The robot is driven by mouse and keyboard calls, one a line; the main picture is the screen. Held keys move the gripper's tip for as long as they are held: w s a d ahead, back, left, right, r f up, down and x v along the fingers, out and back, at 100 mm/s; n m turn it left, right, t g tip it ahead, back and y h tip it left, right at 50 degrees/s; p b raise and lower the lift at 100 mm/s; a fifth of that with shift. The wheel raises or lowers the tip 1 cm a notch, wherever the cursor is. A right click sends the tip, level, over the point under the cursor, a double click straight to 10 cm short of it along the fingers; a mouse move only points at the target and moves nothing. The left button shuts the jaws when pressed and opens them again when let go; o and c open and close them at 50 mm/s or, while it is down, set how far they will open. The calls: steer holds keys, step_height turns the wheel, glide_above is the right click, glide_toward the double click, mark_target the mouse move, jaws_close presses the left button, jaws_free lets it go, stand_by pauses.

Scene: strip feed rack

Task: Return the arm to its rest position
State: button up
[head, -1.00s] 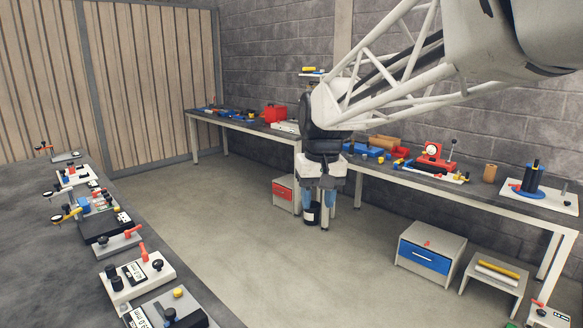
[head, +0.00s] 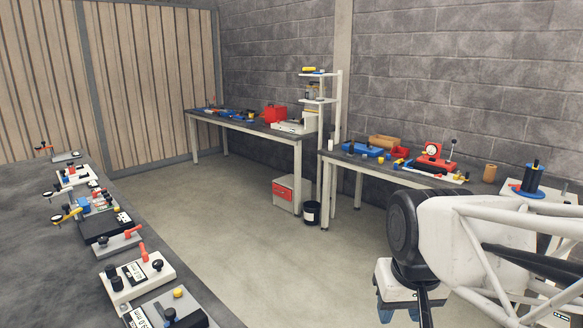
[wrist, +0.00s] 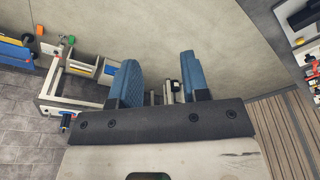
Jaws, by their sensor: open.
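My gripper (head: 398,310) hangs low at the bottom of the head view, right of centre, pointing down over the floor. In the wrist view its two blue fingers (wrist: 160,82) are wide apart with nothing between them. It is empty and open. The white lattice links of my arm run off to the right edge of the head view and cover part of the floor and the right bench there.
A dark bench (head: 45,230) with several fixtures lies on the left. A back bench (head: 240,127) and a right bench (head: 345,158) stand along the walls. A white shelf stand (head: 337,110), a red-fronted drawer box (head: 285,192) and a black bin (head: 312,214) are near. The middle floor (head: 230,225) is clear.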

steer(key=s+f, duration=0.1)
steer(key=s+d+f, duration=0.1)
steer(key=s, duration=0.1)
steer(key=s+f, duration=0.1)
steer(key=shift+s+d, duration=0.15)
steer(key=shift+s, duration=0.15)
stand_by(2.0)
